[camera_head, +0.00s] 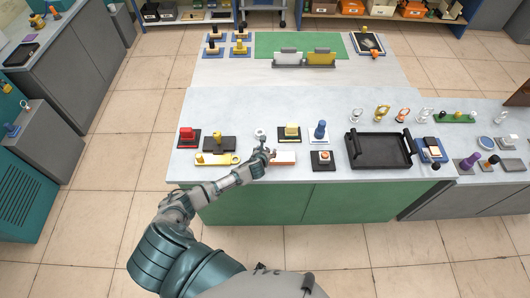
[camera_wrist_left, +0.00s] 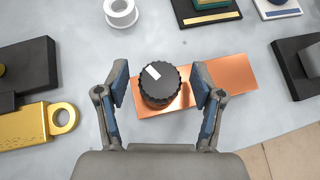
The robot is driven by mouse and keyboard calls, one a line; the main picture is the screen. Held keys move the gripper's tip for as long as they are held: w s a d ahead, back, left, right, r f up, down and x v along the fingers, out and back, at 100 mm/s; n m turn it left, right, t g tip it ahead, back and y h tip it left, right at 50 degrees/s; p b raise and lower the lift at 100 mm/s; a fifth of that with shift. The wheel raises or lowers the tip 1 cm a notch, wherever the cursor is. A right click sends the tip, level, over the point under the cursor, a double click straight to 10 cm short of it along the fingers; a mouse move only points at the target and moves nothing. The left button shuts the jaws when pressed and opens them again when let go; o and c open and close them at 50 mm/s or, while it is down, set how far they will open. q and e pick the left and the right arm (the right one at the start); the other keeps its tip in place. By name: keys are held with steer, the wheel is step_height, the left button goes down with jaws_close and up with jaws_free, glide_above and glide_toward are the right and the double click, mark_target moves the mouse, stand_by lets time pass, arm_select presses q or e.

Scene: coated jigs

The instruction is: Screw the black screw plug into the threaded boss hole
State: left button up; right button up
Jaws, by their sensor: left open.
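The black screw plug (camera_wrist_left: 159,86) has a ribbed rim and a white mark on its top. In the left wrist view it stands upright over the left part of a copper-coloured block (camera_wrist_left: 228,78). The threaded boss hole is not visible; the plug hides what lies under it. In the head view the block (camera_head: 285,158) lies near the front edge of the bench. My left gripper (camera_wrist_left: 160,79) is open, with one finger on each side of the plug and a gap visible at each side. It also shows in the head view (camera_head: 268,150). My right gripper is not in view.
A gold part with a ring end (camera_wrist_left: 62,119) lies to the left, and a white ring-shaped spool (camera_wrist_left: 121,12) lies behind. A yellow-topped fixture (camera_head: 290,131) stands behind the block. A black tray (camera_head: 380,167) is at the right. Bare bench shows around the block.

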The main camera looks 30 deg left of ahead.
arm_select(q)
steer(key=v, duration=1.1)
steer(key=shift+s+r, duration=0.25)
stand_by(0.6)
